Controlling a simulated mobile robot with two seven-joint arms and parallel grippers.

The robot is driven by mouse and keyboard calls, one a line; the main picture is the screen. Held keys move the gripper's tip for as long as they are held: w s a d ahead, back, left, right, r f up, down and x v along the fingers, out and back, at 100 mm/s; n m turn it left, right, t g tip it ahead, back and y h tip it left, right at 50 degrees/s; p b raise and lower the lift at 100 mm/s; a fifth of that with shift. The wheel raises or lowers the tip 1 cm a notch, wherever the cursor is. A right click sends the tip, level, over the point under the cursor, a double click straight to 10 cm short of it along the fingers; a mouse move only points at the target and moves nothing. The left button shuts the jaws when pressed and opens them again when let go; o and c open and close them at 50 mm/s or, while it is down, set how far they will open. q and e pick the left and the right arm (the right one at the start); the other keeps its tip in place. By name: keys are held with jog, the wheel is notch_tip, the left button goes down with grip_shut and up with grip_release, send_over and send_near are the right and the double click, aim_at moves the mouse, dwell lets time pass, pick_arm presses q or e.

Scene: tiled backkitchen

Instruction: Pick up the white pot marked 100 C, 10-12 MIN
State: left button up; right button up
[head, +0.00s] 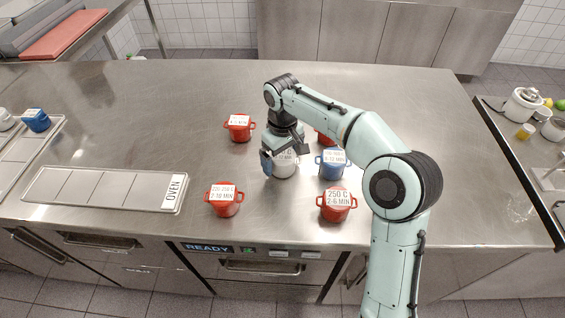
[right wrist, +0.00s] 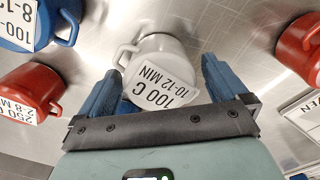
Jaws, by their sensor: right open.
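The white pot (head: 284,168) stands on the steel counter, partly hidden by my right gripper in the head view. In the right wrist view the white pot (right wrist: 163,50) shows its label "100 C 10-12 MIN" and one handle at its left. My right gripper (head: 282,160) is over the pot, pointing down. In the right wrist view my right gripper (right wrist: 160,85) is open, with one blue finger on each side of the pot's label. I cannot tell whether the fingers touch the pot. My left gripper is not in view.
A blue pot (head: 332,164) stands close at the right. Red pots stand around: one front right (head: 336,205), one front left (head: 224,200), one back left (head: 239,128), and one partly hidden behind the arm. A tray marked OVEN (head: 105,188) lies at the left. The back counter is clear.

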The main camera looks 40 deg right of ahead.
notch_tip(320, 180, down, 2)
jog(key=shift+f, duration=0.1)
jog(key=c, duration=1.2)
jog(key=shift+c, duration=0.2)
